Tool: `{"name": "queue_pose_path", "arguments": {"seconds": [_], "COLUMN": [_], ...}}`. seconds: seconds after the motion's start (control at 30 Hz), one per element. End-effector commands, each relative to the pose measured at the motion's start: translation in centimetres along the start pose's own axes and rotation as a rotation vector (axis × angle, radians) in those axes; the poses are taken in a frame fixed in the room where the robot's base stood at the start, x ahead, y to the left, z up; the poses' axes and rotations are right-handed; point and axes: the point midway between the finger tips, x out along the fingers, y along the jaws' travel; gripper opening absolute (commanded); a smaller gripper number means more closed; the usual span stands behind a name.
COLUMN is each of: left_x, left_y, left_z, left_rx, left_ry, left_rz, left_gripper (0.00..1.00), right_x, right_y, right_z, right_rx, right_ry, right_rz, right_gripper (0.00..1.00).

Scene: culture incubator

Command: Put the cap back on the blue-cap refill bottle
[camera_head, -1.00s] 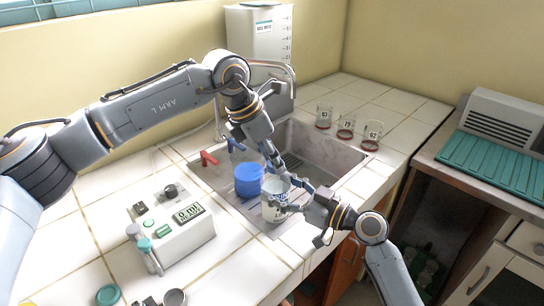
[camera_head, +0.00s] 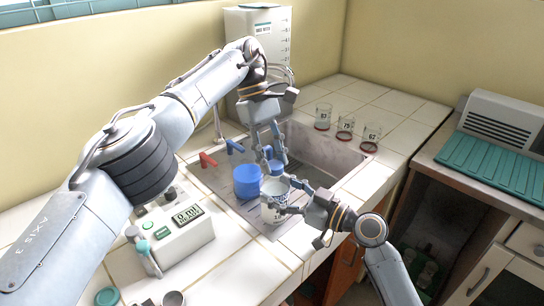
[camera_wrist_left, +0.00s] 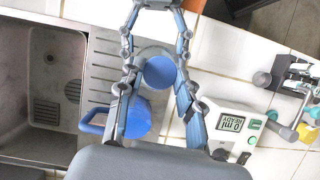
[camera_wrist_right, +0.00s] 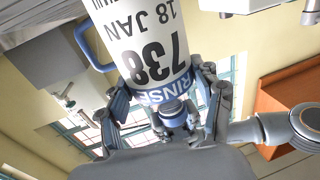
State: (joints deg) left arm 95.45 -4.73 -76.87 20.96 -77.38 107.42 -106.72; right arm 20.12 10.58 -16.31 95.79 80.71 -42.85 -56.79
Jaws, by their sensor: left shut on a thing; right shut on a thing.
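The refill bottle (camera_head: 273,210) is white with a blue-printed label and stands upright beside the sink. The right wrist view shows the bottle (camera_wrist_right: 150,45) upside down, with "738" and "18 JAN" readable. My right gripper (camera_head: 290,197) is shut on the bottle from the right. The small blue cap (camera_head: 275,167) is held at the tips of my left gripper (camera_head: 274,158), which points down over the bottle. In the left wrist view the cap (camera_wrist_left: 160,72) is a blue disc between the fingers. I cannot tell whether the cap touches the bottle's neck.
A blue jug (camera_head: 247,181) stands close left of the bottle. The sink (camera_head: 325,150) lies behind, with red and blue tap levers. Several numbered beakers (camera_head: 345,127) stand behind right. A white dispenser (camera_head: 185,236) with a display is at front left. The counter's front edge is close.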

Motion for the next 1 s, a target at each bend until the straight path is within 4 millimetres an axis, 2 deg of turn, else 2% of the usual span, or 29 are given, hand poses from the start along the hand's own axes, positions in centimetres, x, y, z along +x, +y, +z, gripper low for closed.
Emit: {"name": "queue_pose_path", "arguments": {"seconds": [0.23, 0.27, 0.3, 0.37, 0.77, 0.87, 1.0], "left_x": [-0.08, -0.08, -0.07, -0.07, -0.13, -0.37, -0.86], "left_y": [-0.03, -0.03, -0.03, -0.03, -0.01, 0.02, 0.05], "left_z": [-0.11, -0.11, -0.11, -0.10, 0.02, 0.14, 0.42], "left_rx": [-0.001, -0.001, -0.002, -0.002, -0.048, -0.156, -0.407], "left_ry": [0.001, 0.001, 0.001, 0.001, 0.006, 0.018, 0.047], "left_rz": [0.002, 0.002, 0.002, 0.002, 0.000, 0.000, 0.005], "left_gripper": [0.26, 0.40, 0.48, 0.58, 0.55, 0.55, 0.55], "right_x": [0.02, 0.02, 0.02, 0.02, 0.02, 0.02, 0.02], "right_y": [-0.11, -0.11, -0.10, -0.10, -0.07, -0.06, -0.06], "right_z": [0.10, 0.10, 0.10, 0.10, 0.11, 0.11, 0.11], "right_rx": [0.002, 0.002, 0.002, 0.002, 0.003, 0.003, 0.003], "right_ry": [-0.001, -0.001, -0.001, -0.002, -0.002, -0.002, -0.002], "right_rz": [-0.003, -0.003, -0.002, -0.002, -0.002, -0.001, -0.001], "right_gripper": [0.00, 0.00, 0.00, 0.00, 0.00, 0.00, 0.00]}}
